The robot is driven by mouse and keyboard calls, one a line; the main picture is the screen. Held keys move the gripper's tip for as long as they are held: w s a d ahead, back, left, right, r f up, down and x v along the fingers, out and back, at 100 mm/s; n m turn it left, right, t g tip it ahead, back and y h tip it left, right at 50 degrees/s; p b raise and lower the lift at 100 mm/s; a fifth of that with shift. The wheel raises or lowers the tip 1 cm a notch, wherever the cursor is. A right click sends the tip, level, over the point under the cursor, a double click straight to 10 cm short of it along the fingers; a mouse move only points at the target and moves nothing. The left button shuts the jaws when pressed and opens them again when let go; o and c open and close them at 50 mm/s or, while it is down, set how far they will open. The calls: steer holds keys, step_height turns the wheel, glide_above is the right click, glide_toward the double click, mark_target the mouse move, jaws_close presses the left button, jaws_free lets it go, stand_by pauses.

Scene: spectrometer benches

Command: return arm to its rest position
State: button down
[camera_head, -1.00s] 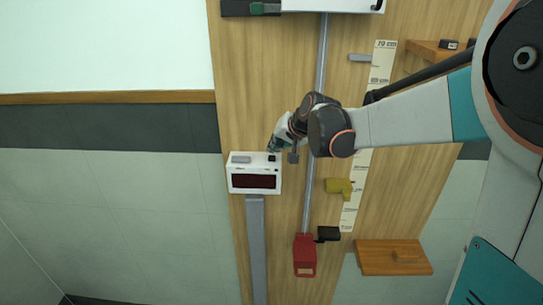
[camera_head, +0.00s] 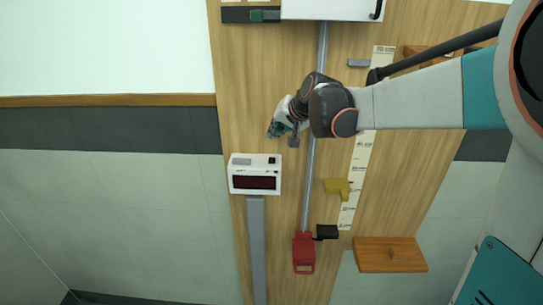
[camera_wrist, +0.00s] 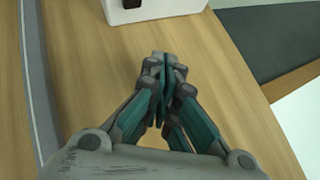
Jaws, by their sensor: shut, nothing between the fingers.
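My gripper (camera_head: 274,134) is at the end of my arm, which reaches in from the right in the head view. It is above the bench and just up from the white display box (camera_head: 254,174), apart from it. In the wrist view my gripper (camera_wrist: 162,62) has its teal and grey fingers closed together with nothing between them. Bare wood of the bench (camera_wrist: 90,60) lies beneath it.
A metal rail (camera_head: 311,185) runs down the bench with a red block (camera_head: 303,253) at its lower end. A wooden block (camera_head: 391,254) is at lower right. A white case (camera_head: 330,9) stands at the top.

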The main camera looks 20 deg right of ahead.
steer(key=shift+f, duration=0.1)
steer(key=s+a+f+n+g+h+b, duration=0.1)
steer(key=s+f+n+b, duration=0.4)
steer(key=s+f+b, duration=2.7)
step_height(320, 180, down, 4)
steer(key=shift+s+r+g+h, duration=0.1)
steer(key=shift+s+g+h, duration=0.2)
steer(key=shift+s+h, duration=0.5)
steer(key=shift+w, duration=0.1)
